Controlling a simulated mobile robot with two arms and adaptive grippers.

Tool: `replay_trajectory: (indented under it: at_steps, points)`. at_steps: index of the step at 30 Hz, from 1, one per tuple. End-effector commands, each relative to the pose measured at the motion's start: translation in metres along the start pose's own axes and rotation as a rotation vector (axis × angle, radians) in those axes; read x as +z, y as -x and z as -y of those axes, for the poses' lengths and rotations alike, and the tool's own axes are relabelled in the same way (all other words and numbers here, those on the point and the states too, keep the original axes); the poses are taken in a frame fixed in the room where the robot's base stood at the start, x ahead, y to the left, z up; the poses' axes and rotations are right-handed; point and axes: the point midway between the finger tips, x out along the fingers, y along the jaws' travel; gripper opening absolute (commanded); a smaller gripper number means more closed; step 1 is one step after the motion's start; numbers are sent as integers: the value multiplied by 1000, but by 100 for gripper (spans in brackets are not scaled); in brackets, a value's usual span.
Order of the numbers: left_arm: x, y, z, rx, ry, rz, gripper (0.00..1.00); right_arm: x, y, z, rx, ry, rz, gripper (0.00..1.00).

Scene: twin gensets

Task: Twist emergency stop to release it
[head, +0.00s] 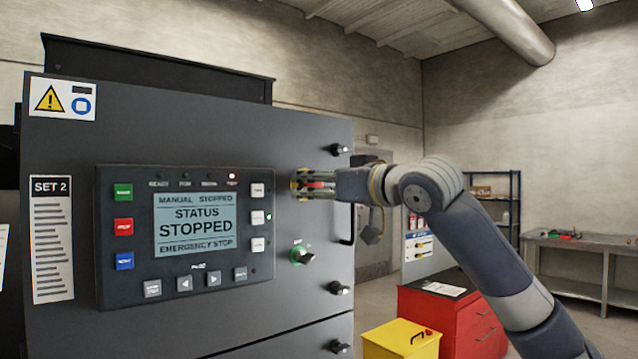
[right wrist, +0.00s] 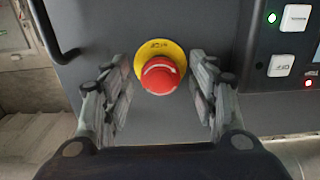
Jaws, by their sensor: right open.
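The emergency stop is a red mushroom button (right wrist: 160,75) on a yellow round collar (right wrist: 146,50), on the dark grey genset panel. In the head view, the red button (head: 318,185) is partly hidden by my right gripper (head: 312,185). My right gripper also shows in the right wrist view (right wrist: 160,92), with its fingers apart on either side of the button. I see gaps between the button and both fingers. The display (head: 195,226) reads "STATUS STOPPED" and "EMERGENCY STOP". My left gripper is not in view.
A green-marked selector switch (head: 302,255) sits below the emergency stop. A black door handle (head: 348,225) and latches line the panel's right edge. A red cabinet (head: 420,312) and a yellow box (head: 385,342) stand to the right. A workbench (head: 580,247) stands farther back.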

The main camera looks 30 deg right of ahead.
Motion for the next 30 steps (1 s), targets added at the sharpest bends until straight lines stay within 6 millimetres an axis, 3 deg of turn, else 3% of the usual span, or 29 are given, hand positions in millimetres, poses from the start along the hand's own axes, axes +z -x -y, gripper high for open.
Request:
replay_trajectory:
  at_steps: [2,8,9,20,30]
  points:
    - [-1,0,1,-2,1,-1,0,0,0,0,0,0,0,54]
    - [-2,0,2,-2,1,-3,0,0,0,0,0,0,0,11]
    - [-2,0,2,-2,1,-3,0,0,0,0,0,0,0,8]
    - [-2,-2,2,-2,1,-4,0,1,0,0,-1,-44,0,8]
    - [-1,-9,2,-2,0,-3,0,1,0,1,-2,-271,0,8]
